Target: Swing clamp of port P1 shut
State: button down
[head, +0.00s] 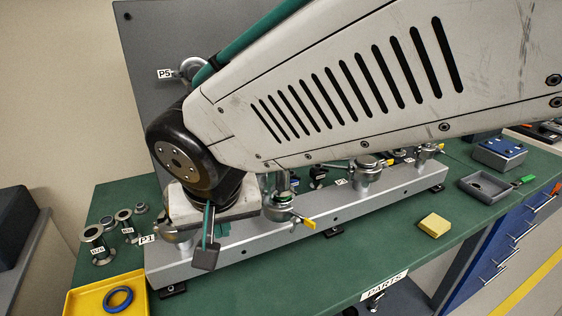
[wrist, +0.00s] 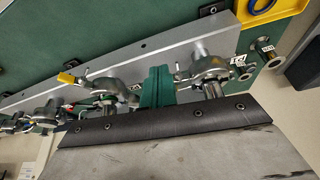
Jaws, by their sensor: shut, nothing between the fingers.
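The port P1 clamp (wrist: 208,70) is a metal ring clamp at the end of the silver rail, right of my gripper in the wrist view. A thin metal part of it reaches left toward my fingers. In the head view, port P1 (head: 170,232) shows beside its P1 label (head: 147,240), largely hidden by my wrist. Whether the clamp is fully open or partly closed cannot be told. My gripper (wrist: 156,88) has teal fingers, shut and empty, over the rail between P1 and the neighbouring port. Contact with the clamp cannot be made out.
The neighbouring port's clamp (wrist: 110,86) has a yellow-tipped lever (head: 308,223). Loose flanges (head: 95,243) stand left of the rail, behind a yellow tray (head: 105,295) with a blue ring. A yellow block (head: 434,225) lies in front of the rail; the green bench around it is clear.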

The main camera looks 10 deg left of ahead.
jog(key=w+a+f, duration=0.2)
jog(key=w+f, duration=0.1)
jog(key=w, duration=0.1)
jog(key=shift+w+a+f, duration=0.25)
jog(key=shift+w+a, duration=0.1)
jog(key=shift+w, duration=0.05)
jog(key=shift+w, duration=0.1)
jog(key=shift+w+a, duration=0.1)
jog(key=shift+w, duration=0.3)
jog(key=shift+s, duration=0.1)
